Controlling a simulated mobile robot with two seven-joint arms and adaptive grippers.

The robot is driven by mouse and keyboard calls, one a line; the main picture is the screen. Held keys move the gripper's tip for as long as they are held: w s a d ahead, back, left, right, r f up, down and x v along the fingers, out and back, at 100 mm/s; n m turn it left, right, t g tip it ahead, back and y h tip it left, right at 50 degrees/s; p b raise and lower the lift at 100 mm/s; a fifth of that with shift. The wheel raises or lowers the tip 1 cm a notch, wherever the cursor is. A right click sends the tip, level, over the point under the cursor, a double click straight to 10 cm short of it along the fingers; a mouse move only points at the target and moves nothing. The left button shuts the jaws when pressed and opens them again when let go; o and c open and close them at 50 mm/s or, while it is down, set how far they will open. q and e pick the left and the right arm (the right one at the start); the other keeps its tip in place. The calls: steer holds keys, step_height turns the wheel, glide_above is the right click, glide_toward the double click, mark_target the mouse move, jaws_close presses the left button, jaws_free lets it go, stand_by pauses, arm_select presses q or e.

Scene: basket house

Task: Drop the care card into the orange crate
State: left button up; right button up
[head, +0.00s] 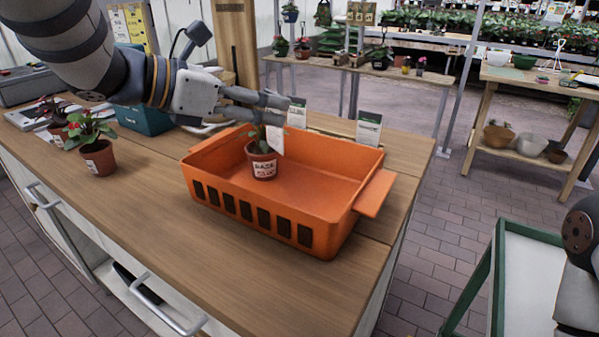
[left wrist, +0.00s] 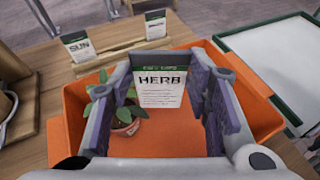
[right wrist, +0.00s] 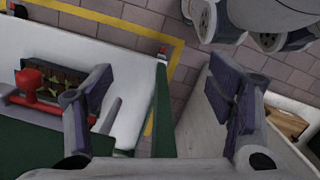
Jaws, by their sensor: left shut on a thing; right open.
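The care card (left wrist: 160,88), white with a green top band and the word HERB, stands upright between the fingers of my left gripper (left wrist: 165,105). In the head view the left gripper (head: 272,107) and the card (head: 275,140) are above the orange crate (head: 225,207), inside its outline. The crate sits on the wooden counter and also shows below the card in the left wrist view (left wrist: 262,115). A potted plant (head: 262,165) stands in the crate close to the card. My right gripper (right wrist: 160,105) is open and empty, away from the counter.
Two more cards (head: 297,113) (head: 369,128) stand behind the crate. Potted plants (head: 97,150) and a teal box (head: 145,117) are at the counter's left. A green-framed white tray table (head: 530,275) stands at right. The counter front is clear.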

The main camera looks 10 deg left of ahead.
mark_target(274, 140)
arm_select(q)
step_height(274, 140, down, 6)
steer(key=shift+s+a+r, duration=0.1)
steer(key=shift+s+a, duration=0.05)
stand_by(0.3)
steer(key=o, duration=0.8)
steer(key=v, duration=1.2)
